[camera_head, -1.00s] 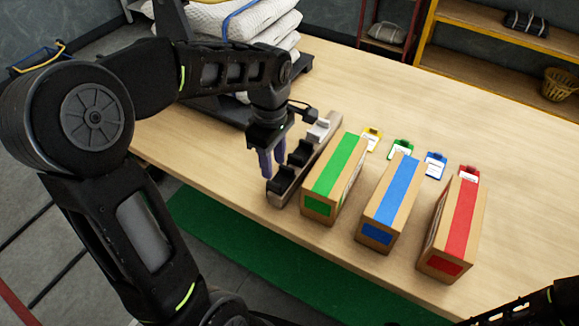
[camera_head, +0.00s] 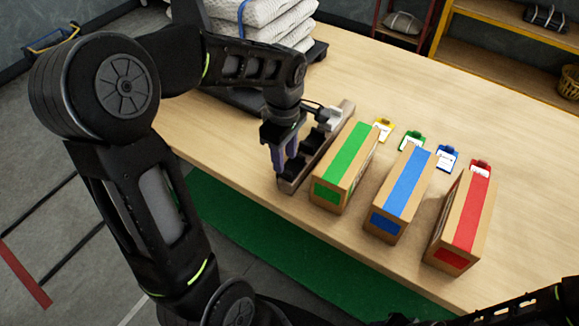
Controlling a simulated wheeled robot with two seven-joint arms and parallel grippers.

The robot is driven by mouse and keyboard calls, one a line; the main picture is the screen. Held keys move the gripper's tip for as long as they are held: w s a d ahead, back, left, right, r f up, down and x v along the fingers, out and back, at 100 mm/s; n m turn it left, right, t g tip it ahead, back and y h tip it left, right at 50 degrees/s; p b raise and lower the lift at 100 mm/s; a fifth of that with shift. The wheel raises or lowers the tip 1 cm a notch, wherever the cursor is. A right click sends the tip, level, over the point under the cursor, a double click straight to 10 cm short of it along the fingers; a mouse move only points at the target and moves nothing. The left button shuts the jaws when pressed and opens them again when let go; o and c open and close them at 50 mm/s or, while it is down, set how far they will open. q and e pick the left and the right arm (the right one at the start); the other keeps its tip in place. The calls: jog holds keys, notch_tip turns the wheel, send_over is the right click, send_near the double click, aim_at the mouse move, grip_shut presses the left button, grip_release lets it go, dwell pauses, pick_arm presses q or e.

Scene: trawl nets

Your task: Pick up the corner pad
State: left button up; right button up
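A long narrow tray (camera_head: 289,186) lies on the table, left of the green-striped box. It holds dark corner pads, one (camera_head: 308,141) showing beside my gripper, and a light grey one (camera_head: 328,120) near its far end. My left gripper (camera_head: 284,168) points down at the near part of the tray, its bluish fingers low among the dark pads. The fingers and wrist hide the nearest pad, so I cannot tell whether they are apart or closed on it. Only a piece of my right arm shows at the bottom right; its gripper is out of view.
Boxes with green (camera_head: 346,165), blue (camera_head: 402,190) and red (camera_head: 463,218) stripes stand right of the tray, the green one close by. Small coloured clipboards (camera_head: 447,158) lie behind them. White sacks (camera_head: 265,18) are stacked at the back left. The table's right side is clear.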

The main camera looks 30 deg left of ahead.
pick_arm(q)
notch_tip(320, 180, down, 5)
jog(key=shift+w+a+r+p, duration=0.1)
jog(key=shift+w+p, duration=0.05)
jog(key=shift+p, duration=0.3)
dwell(0.3)
grip_shut()
dwell(0.4)
